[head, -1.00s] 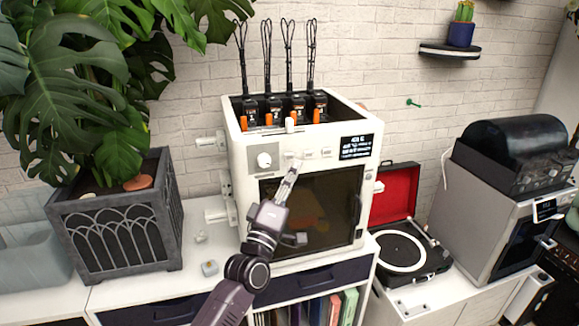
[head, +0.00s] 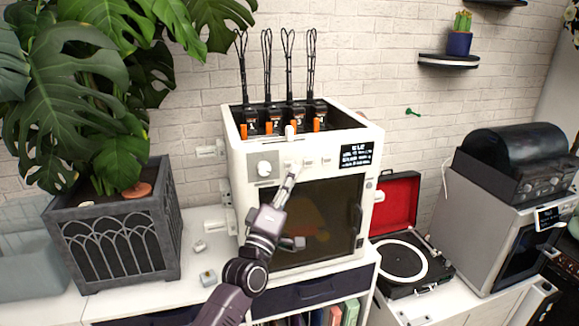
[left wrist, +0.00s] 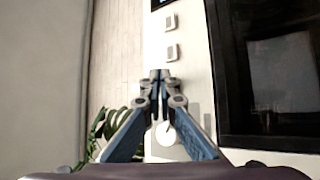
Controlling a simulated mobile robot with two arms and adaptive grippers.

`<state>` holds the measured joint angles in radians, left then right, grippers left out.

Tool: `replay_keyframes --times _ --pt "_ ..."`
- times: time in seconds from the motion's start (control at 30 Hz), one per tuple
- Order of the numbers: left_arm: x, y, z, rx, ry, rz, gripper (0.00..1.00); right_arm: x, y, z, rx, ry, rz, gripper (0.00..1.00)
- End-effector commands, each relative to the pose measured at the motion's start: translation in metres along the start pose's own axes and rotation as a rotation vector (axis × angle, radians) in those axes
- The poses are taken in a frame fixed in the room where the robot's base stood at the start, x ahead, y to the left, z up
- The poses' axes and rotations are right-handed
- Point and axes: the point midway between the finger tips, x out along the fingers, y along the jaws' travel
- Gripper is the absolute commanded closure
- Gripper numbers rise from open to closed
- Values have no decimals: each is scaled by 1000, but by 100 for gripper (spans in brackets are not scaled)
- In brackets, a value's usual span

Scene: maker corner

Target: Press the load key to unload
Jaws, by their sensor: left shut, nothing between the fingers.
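The white machine (head: 238,165) stands on the cabinet with a round knob (head: 264,168), a row of small keys and a lit screen (head: 356,156) on its front. The middle key (head: 309,161) and right key (head: 326,160) show clear; key labels are too small to read. My left gripper (head: 293,171) is shut and empty, its tips at the leftmost key. In the left wrist view, the shut fingertips (left wrist: 160,75) overlap or lie just beside that key (left wrist: 177,100); I cannot tell whether they touch it. My right gripper is out of view.
Several numbered feeders with upright black loops sit in the machine's top, with orange levers and one white lever (head: 290,131). A dark window (head: 312,215) lies below the keys. A planter (head: 120,235) stands left, a record player (head: 403,260) right.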

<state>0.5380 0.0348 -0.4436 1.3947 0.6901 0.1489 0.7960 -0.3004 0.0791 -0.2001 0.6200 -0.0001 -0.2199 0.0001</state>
Motion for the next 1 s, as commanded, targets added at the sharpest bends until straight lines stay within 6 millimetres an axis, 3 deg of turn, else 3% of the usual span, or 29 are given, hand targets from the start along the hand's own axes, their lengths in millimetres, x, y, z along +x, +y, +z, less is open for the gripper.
replay_keyframes --times 1.0 --pt "6 -4 -4 0 0 0 100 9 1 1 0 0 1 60"
